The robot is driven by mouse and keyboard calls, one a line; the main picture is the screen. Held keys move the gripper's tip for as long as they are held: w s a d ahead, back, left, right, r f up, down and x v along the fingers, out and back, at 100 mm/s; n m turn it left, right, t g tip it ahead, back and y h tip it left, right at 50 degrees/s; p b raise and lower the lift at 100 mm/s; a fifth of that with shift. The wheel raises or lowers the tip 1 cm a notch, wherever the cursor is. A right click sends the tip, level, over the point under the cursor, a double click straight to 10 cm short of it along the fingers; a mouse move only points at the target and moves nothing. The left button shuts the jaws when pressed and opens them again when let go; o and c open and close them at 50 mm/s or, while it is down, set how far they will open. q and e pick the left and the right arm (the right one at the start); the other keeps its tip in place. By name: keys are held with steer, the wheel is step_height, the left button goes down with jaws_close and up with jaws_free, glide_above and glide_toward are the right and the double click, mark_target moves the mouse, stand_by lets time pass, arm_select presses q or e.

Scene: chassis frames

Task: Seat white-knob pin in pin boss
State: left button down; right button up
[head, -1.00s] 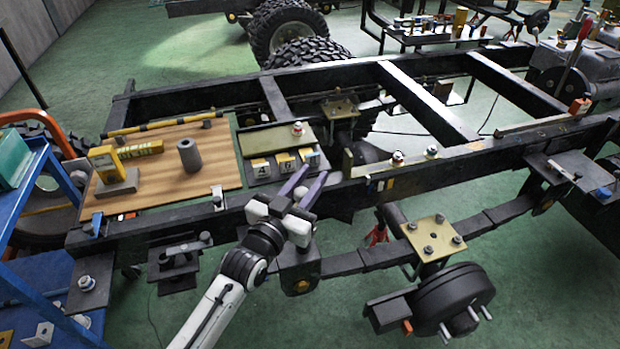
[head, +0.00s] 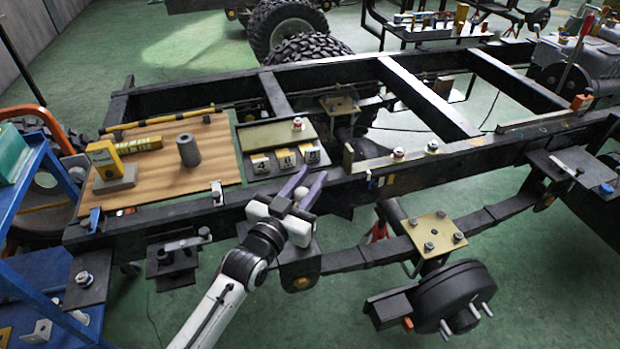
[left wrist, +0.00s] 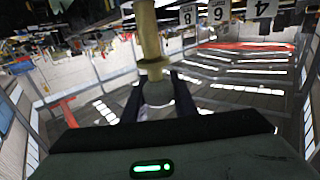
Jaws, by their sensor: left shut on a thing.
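My left gripper (head: 310,182) is over the near rail of the chassis, just in front of the numbered blocks (head: 286,162). In the left wrist view it is shut on the white-knob pin (left wrist: 157,93). The pale knob sits between the fingers, and the brass-coloured shaft (left wrist: 148,38) with a collar extends away from the gripper. In the head view the pale knob (head: 300,193) shows small between the fingers; the shaft is hard to make out. I cannot tell which part is the pin boss. My right gripper is not in view.
An olive plate (head: 270,134) carrying a white-and-red fitting (head: 297,124) lies behind the numbered blocks. Two similar fittings stand on the rail (head: 397,154) to the right. A wooden board (head: 215,150) with a grey cylinder (head: 188,151) is on the left.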

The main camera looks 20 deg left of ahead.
arm_select(q)
steer(key=shift+f+b, duration=1.25)
steer(key=shift+f, duration=0.75)
stand_by(0.8)
steer(key=c, duration=1.4)
jaws_free()
steer(key=shift+o, duration=0.2)
steer(key=shift+f, duration=0.1)
steer(key=shift+r+p, duration=1.55)
steer(key=shift+p, duration=0.15)
